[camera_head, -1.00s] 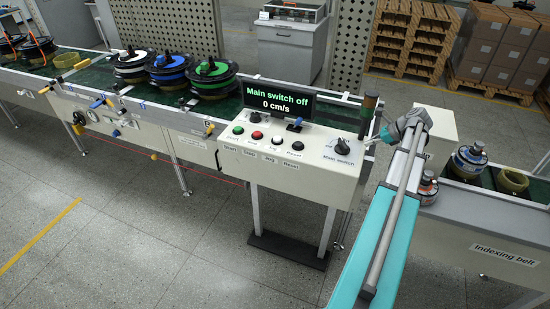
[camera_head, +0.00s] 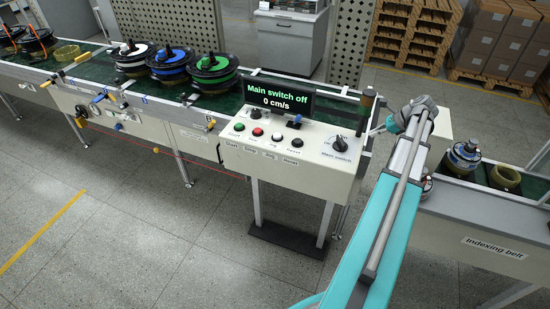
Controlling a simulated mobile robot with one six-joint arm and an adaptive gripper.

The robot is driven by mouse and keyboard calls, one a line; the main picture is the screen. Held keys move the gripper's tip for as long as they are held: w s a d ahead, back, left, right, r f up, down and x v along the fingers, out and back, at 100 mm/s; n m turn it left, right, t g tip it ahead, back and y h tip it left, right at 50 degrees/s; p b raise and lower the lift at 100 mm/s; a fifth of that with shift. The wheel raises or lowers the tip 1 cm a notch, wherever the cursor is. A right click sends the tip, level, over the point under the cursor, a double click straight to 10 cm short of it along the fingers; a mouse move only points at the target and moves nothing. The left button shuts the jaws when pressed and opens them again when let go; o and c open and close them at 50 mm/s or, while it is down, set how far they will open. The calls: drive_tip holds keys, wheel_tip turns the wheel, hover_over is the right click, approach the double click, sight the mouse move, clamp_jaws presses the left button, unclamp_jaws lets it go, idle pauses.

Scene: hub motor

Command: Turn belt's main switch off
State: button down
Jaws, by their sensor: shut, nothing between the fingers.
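The main switch (camera_head: 340,143) is a black rotary knob at the right end of the white control box (camera_head: 285,180), labelled "Main switch" below it.
Green, red, white and black buttons (camera_head: 257,132) line the box left of the switch. A dark stack light (camera_head: 366,113) stands close to my gripper. Hub motors (camera_head: 211,72) sit on the belt at left. The indexing belt (camera_head: 490,220) is at right.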

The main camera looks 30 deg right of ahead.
drive_tip(key=w+a+n+g, duration=0.1)
drive_tip(key=w+a+n, duration=0.1)
drive_tip(key=a, duration=0.3)
drive_tip(key=w+a+f+n+g, duration=0.1)
drive_tip(key=w+a+n, duration=0.2)
drive_tip(key=a, duration=0.3)
drive_tip(key=w+a+f+n+g, duration=0.1)
drive_tip(key=w+a+n, duration=0.1)
drive_tip(key=a, duration=0.4)
drive_tip(key=shift+w+f, duration=0.2)
drive_tip(key=shift+w, duration=0.25)
drive_tip(key=w+a+f+n+g+h, duration=0.1)
drive_tip(key=a+n, duration=0.3)
drive_tip(key=a, duration=0.5)
drive_tip(key=w+a+f+n+g+h, duration=0.1)
drive_tip(key=a+n, duration=0.4)
drive_tip(key=a, duration=0.4)
drive_tip(key=shift+a+g, duration=0.2)
drive_tip(key=shift+g, duration=0.1)
